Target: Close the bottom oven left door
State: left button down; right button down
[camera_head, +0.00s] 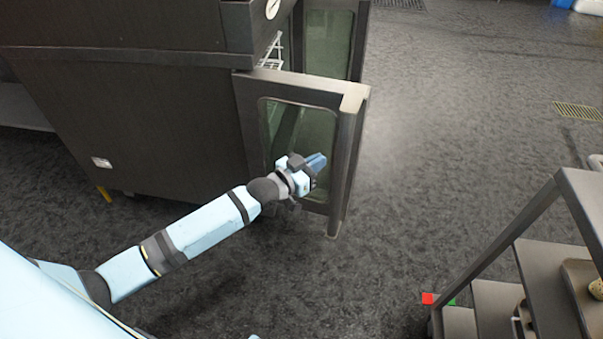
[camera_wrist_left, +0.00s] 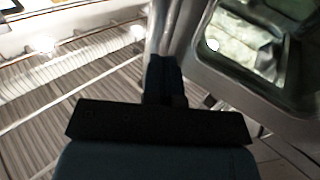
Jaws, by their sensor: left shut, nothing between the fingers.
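The oven (camera_head: 130,125) is a dark cabinet at the upper left of the head view. Its near front door, the left one (camera_head: 300,92), has a glass window in a dark frame and stands swung open, out to the right. My left gripper (camera_head: 318,162) is shut and empty, in front of the lower part of this door's window in the head view. I cannot tell whether it touches the door. In the left wrist view the shut fingers (camera_wrist_left: 163,70) point toward the door frame, with the window (camera_wrist_left: 245,50) at right. My right gripper is out of view.
A second glazed door (camera_head: 328,42) stands open behind the near one. Wire racks (camera_head: 270,52) show inside the oven. A dark shelved cart (camera_head: 490,305) stands at the lower right. The grey floor between the doors and the cart is clear.

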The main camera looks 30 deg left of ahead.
aim_at(339, 150)
pick_arm(q)
jog(key=x, duration=0.4)
jog(key=shift+w+d+b, duration=0.2)
jog(key=shift+w+b, duration=0.15)
jog(key=shift+b, duration=0.05)
jog(key=shift+w, duration=0.2)
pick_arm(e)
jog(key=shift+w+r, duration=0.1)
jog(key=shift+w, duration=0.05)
pick_arm(q)
jog(key=shift+w+d, duration=0.1)
jog(key=shift+w, duration=0.05)
